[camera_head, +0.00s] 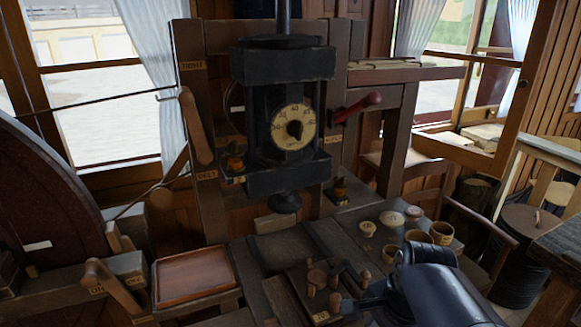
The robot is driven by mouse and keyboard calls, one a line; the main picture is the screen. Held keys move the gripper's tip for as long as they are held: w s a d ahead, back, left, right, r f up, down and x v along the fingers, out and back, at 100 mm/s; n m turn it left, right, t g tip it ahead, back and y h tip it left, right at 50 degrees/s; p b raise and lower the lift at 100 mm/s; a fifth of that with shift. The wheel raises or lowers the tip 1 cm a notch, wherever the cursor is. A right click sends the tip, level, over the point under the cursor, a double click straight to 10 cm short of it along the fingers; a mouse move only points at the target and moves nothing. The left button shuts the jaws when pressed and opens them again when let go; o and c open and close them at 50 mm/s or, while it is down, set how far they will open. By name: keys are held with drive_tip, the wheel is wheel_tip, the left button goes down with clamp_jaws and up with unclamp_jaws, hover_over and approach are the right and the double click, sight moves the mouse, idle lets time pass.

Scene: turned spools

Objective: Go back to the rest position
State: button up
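My gripper (352,306) shows at the lower middle, at the end of my dark blue-grey arm (440,292). It points left, low over the bench, beside a wooden block (300,292) with several small wooden pegs. A peg (335,301) stands close to its tip; I cannot tell whether they touch. The fingers are small and dark, so I cannot tell whether they are open or shut, or hold anything.
A black press with a dial (294,127) stands behind the bench. A red-brown tray (193,275) lies left, near a big wheel (45,200). Small round pots (442,233) and lidded pieces (392,218) stand behind my arm. A dark barrel (520,250) is at right.

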drive_tip(key=f, duration=0.3)
drive_tip(key=w+f, duration=0.1)
drive_tip(key=f, duration=0.6)
drive_tip(key=shift+w+a+f+b, duration=0.1)
drive_tip(key=shift+w+a+b, duration=0.2)
drive_tip(key=shift+w+b, duration=0.1)
drive_tip(key=shift+w+a, duration=0.1)
drive_tip(key=shift+w, duration=0.25)
